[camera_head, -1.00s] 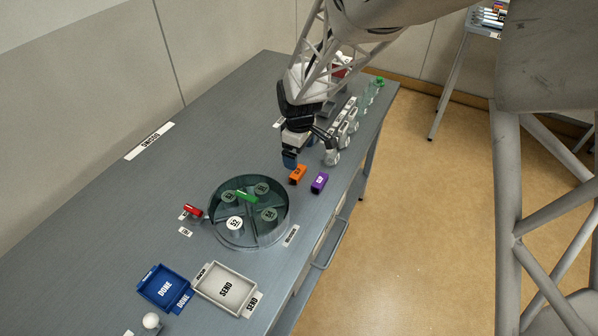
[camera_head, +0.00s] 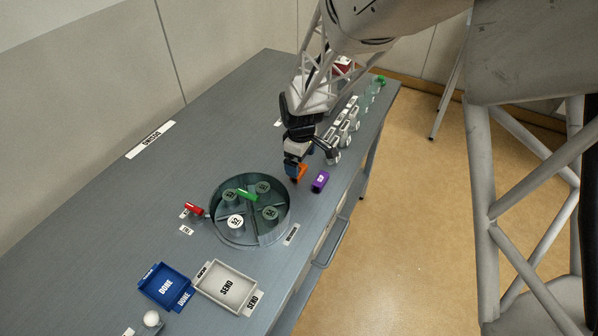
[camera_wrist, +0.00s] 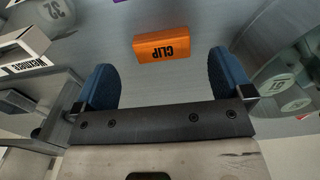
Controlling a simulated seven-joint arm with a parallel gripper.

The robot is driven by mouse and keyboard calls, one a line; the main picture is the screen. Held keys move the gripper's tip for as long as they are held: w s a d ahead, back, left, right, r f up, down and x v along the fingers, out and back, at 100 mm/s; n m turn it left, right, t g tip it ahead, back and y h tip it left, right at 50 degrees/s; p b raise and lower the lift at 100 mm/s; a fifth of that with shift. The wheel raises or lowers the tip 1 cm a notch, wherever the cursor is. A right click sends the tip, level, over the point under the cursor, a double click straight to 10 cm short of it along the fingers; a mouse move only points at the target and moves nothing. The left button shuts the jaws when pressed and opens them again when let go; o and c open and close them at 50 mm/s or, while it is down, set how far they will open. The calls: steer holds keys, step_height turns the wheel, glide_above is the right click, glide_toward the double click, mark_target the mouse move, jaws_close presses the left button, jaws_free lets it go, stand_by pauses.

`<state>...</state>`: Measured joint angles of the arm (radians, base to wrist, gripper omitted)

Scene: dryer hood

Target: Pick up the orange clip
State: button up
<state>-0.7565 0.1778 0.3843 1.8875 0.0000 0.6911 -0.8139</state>
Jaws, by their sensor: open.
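The orange clip (camera_head: 303,172) lies on the grey table, partly hidden behind my gripper in the head view. In the wrist view the orange clip (camera_wrist: 162,48) shows whole, with its "CLIP" label, a little beyond and between the two blue fingertips. My gripper (camera_head: 293,170) is open and empty, low over the table just left of the clip in the head view. Its blue fingers (camera_wrist: 160,82) stand wide apart in the wrist view, and the clip is not between them.
A purple block (camera_head: 320,181) lies just right of the clip. A round divided tray (camera_head: 221,229) holds several labelled cylinders and a green piece. A red piece (camera_head: 194,209), blue tray (camera_head: 145,292) and white tray (camera_head: 206,286) are nearer. Several white containers (camera_head: 352,120) line the right edge.

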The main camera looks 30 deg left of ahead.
mark_target(301, 171)
steer(key=shift+s+d+f, duration=0.1)
steer(key=shift+f, duration=2.05)
steer(key=shift+c, duration=0.2)
steer(key=c, duration=1)
